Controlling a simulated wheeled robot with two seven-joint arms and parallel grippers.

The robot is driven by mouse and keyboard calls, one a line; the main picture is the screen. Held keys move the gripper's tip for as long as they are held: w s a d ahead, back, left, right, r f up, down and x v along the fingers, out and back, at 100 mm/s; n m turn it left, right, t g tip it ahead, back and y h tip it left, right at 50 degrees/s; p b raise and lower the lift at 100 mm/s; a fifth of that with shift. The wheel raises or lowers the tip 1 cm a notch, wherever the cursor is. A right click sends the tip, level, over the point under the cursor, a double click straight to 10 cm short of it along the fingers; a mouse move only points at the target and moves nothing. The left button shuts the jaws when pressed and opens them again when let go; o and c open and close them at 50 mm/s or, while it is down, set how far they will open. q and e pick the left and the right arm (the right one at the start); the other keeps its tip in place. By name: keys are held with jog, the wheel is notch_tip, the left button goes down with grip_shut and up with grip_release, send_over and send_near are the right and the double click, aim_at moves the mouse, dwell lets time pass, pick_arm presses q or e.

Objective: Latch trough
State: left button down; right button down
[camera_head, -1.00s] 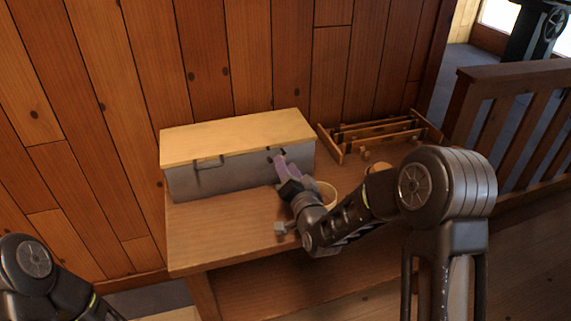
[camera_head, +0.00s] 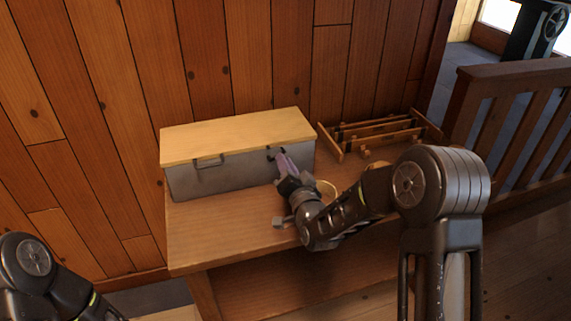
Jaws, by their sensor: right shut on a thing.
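The trough (camera_head: 240,179) is a long grey box with a pale wooden lid (camera_head: 235,137), standing at the back left of the wooden bench. The lid lies shut on it. A dark wire latch (camera_head: 208,163) shows at the left of its front, and another dark latch (camera_head: 271,154) at the right. My right gripper (camera_head: 284,160), with purplish fingers, is at the right latch and shut on it; the fingers hide part of it. How far this latch is fastened I cannot tell. My left gripper is out of view; only my left arm shows at bottom left.
The bench (camera_head: 215,235) is bare in front of the trough. A wooden rack (camera_head: 380,132) with small turned pieces is at the back right. A plank wall rises behind; a railing (camera_head: 515,125) stands right.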

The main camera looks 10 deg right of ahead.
dwell(0.5)
jog(key=n+b, duration=0.1)
jog(key=n, duration=0.1)
jog(key=r+n+b, duration=0.1)
jog(key=b, duration=0.1)
jog(key=n+b, duration=0.1)
jog(key=n, duration=0.1)
jog(key=shift+a+r+n+b, duration=0.15)
jog(key=shift+a+n+b, duration=0.15)
jog(key=shift+a+b, duration=0.1)
jog(key=n, duration=0.1)
jog(key=n+b, duration=0.1)
jog(key=shift+a+r+n, duration=0.15)
jog(key=shift+r+n, duration=0.15)
jog(key=n, duration=0.2)
jog(key=a+n+b, duration=0.1)
jog(key=n, duration=0.1)
jog(key=shift+r, duration=0.4)
jog(key=c, duration=1.4)
grip_release()
jog(key=shift+s, duration=0.2)
